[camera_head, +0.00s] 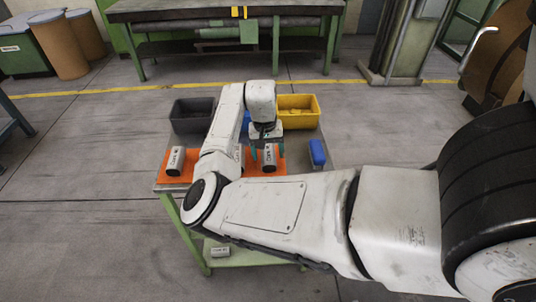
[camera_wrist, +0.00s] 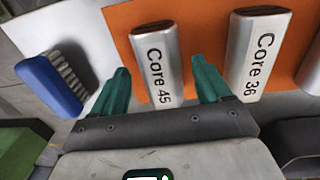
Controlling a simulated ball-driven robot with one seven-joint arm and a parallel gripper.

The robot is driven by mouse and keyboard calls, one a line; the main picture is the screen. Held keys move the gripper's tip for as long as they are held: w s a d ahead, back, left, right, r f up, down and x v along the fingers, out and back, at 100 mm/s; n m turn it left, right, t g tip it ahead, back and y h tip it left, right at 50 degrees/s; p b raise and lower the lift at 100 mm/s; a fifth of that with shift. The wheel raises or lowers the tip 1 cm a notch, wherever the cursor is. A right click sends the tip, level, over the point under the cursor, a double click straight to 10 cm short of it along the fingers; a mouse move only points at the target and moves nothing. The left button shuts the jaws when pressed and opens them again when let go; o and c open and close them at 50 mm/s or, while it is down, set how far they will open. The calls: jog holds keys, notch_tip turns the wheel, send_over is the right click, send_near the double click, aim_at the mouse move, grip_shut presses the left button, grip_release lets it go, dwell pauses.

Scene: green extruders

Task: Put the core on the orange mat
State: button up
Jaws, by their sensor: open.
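The orange mat (camera_head: 293,166) lies on the cart top; it also shows in the wrist view (camera_wrist: 204,20). Silver Core 45 (camera_wrist: 158,60) lies on it, between the fingers of my open gripper (camera_wrist: 165,85). Core 36 (camera_wrist: 261,50) lies on the mat beside it, to the right in the wrist view. Another core (camera_head: 174,162) lies on orange at the left. My arm hides the middle of the mat.
A dark bin (camera_head: 192,115) and a yellow bin (camera_head: 298,106) stand at the cart's back. A blue brush (camera_head: 317,152) lies at the right; it also shows in the wrist view (camera_wrist: 45,83). A further core (camera_head: 220,251) is on the lower green shelf.

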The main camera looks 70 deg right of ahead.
aim_at(273, 158)
notch_tip(273, 158, up, 11)
jog(key=b, duration=0.1)
jog(key=f+h, duration=0.1)
jog(key=s+f+n+h, duration=0.1)
jog(key=s+a+f+n+h, duration=0.1)
jog(key=f, duration=0.1)
jog(key=shift+s, duration=0.1)
jog(key=s+a+f+n+y, duration=0.1)
jog(key=s+a+f+n, duration=0.2)
jog(key=a, duration=0.7)
jog(key=s+a+f+n+t+y, duration=0.1)
jog(key=s+a+f+n, duration=0.2)
jog(key=a+f, duration=0.3)
jog(key=s+a+f+n+y, duration=0.1)
jog(key=s+a+f+n, duration=0.2)
jog(key=a, duration=1.1)
notch_tip(273, 158, down, 3)
jog(key=shift+s+a+r+n+t, duration=0.2)
jog(key=shift+s+a+n+t, duration=0.15)
jog(key=shift+n, duration=0.75)
jog(key=shift+d, duration=0.1)
